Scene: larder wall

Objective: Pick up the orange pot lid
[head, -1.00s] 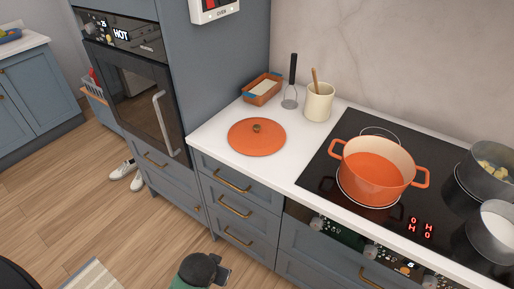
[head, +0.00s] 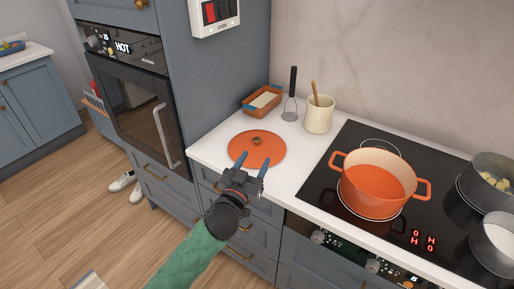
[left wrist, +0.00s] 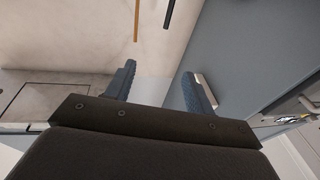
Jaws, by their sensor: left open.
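The orange pot lid (head: 257,144) lies flat on the white counter left of the hob, its small brown knob (head: 257,141) on top. My left gripper (head: 252,168) is open and empty at the counter's front edge, its blue fingers overlapping the lid's near rim in the head view. I cannot tell whether they touch it. In the left wrist view, the two blue fingers (left wrist: 158,88) stand apart with nothing between them, and the lid is not seen. My right gripper is not in view.
An orange pot (head: 376,184) stands on the black hob to the right, beside other pots. Behind the lid are an orange dish (head: 262,101), a whisk (head: 291,95) and a cream utensil jar (head: 319,113). A tall oven cabinet (head: 215,75) borders the left.

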